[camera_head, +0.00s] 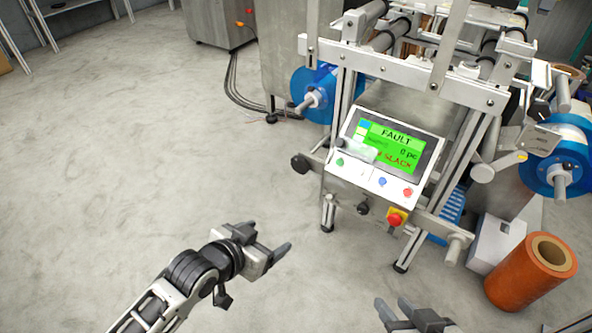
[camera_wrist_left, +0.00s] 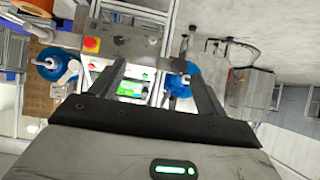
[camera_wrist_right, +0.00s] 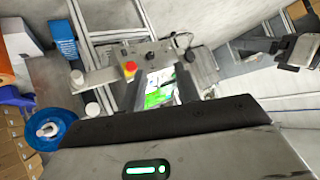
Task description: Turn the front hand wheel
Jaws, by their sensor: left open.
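The film machine (camera_head: 345,180) stands right of centre in the head view. A dark round knob (camera_head: 300,163) sticks out at its left side and a small black knob (camera_head: 363,207) sits on its front below the panel. I cannot tell which of these is the front hand wheel. My left gripper (camera_head: 268,240) is open and empty, above the floor in front of the machine and apart from it; its spread fingers show in the left wrist view (camera_wrist_left: 160,85). My right gripper (camera_head: 393,304) is open and empty at the bottom edge, apart from the machine.
The tilted screen (camera_head: 392,145) reads FAULT and SLACK. A red stop button (camera_head: 395,219) is on the front. Blue reels (camera_head: 318,90) flank the machine. An orange roll (camera_head: 530,272) and a white box (camera_head: 495,243) stand at right. The floor at left is clear.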

